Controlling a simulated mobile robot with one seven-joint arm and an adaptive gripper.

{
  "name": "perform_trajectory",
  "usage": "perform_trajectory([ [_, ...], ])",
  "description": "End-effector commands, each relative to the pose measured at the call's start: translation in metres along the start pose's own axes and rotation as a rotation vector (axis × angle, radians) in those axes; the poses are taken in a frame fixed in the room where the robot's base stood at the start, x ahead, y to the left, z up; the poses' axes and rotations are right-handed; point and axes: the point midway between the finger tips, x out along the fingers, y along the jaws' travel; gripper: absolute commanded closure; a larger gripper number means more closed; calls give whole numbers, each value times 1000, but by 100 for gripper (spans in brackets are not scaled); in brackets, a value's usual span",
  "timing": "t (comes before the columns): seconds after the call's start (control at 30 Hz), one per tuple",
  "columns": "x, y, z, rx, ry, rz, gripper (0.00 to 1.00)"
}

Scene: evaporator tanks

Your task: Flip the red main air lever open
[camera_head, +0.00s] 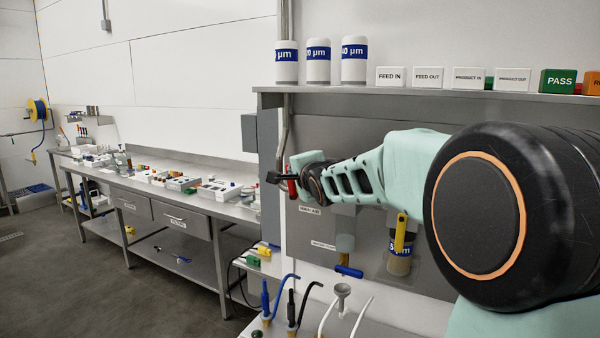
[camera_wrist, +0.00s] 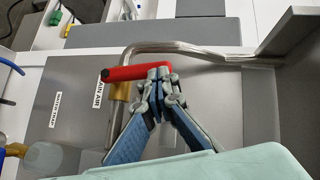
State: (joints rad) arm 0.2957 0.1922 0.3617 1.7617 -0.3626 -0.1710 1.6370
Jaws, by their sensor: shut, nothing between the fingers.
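The red main air lever (camera_wrist: 130,71) shows in the wrist view, running to the right from a brass valve (camera_wrist: 122,91) beside a MAIN AIR label (camera_wrist: 99,101). In the head view the red lever (camera_head: 292,188) shows as a short upright piece beside the end of my arm, which hides most of the valve.
A bent metal pipe (camera_wrist: 155,46) runs close above the lever in the wrist view. In the head view, a shelf (camera_head: 420,92) with labelled canisters and signs is above my arm. A yellow lever (camera_head: 400,232) and a blue lever (camera_head: 349,271) sit below it.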

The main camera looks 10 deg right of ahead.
Motion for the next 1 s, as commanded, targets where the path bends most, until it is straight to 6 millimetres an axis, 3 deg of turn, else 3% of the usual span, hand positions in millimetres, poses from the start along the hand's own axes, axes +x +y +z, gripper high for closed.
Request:
perform_trajectory([
  [0.33,8,-8,17,-116,-6,110,100],
  [1.0,24,-13,30,-343,-2,340,100],
])
